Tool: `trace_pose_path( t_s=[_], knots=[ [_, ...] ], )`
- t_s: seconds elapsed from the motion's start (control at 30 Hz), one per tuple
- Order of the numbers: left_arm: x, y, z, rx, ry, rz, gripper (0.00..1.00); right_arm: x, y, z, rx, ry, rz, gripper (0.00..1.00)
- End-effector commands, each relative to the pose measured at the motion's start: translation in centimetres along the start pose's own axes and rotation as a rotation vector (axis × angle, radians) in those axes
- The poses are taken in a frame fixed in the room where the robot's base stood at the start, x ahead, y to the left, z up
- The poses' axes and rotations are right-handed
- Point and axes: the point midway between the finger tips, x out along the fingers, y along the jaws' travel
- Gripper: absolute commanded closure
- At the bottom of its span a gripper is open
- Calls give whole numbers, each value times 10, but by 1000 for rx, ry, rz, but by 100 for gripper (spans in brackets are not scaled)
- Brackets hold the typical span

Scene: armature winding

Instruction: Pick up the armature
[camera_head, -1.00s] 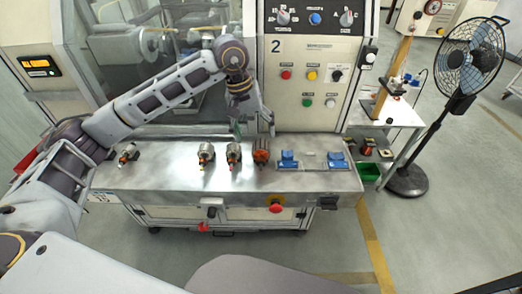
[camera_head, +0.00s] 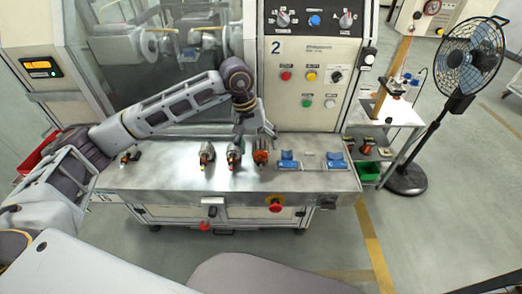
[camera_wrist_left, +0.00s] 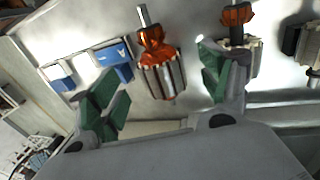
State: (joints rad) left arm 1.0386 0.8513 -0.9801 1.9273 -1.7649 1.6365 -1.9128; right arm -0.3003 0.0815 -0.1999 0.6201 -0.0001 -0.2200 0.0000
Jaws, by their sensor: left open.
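Several armatures stand or lie in a row on the metal worktable (camera_head: 180,180). The one with orange-red windings (camera_head: 261,150) is the rightmost. To its left are a second (camera_head: 233,157), a third (camera_head: 206,154) and one at the far left (camera_head: 129,156). My left gripper (camera_head: 254,134) is open and empty, pointing down just above the rightmost armatures. In the left wrist view, the orange-wound armature (camera_wrist_left: 162,68) with its steel shaft shows between the green-padded fingers of the gripper (camera_wrist_left: 163,92), apart from both. Another armature (camera_wrist_left: 237,28) is beside the right finger. My right gripper is out of view.
Two blue holders (camera_head: 287,161) (camera_head: 336,160) sit at the table's right end. The machine panel (camera_head: 305,75) rises behind the table. A red knob (camera_head: 275,205) is on the front edge. A side table (camera_head: 400,112) and a fan (camera_head: 468,65) stand to the right.

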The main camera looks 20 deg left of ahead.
Motion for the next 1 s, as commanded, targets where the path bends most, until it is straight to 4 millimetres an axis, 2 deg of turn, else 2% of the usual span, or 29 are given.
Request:
trace_pose_path(
  t_s=[0.1,0.33,0.83,0.87,1.0],
  knots=[
    [11,0,2,0,-3,-2,22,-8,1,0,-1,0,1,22],
    [31,0,2,1,-1,0,22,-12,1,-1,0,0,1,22],
    [34,0,2,0,-1,0,22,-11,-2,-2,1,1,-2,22],
    [34,0,2,0,0,0,23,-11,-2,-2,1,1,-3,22],
    [34,0,2,0,0,0,41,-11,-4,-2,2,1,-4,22]
  ],
)
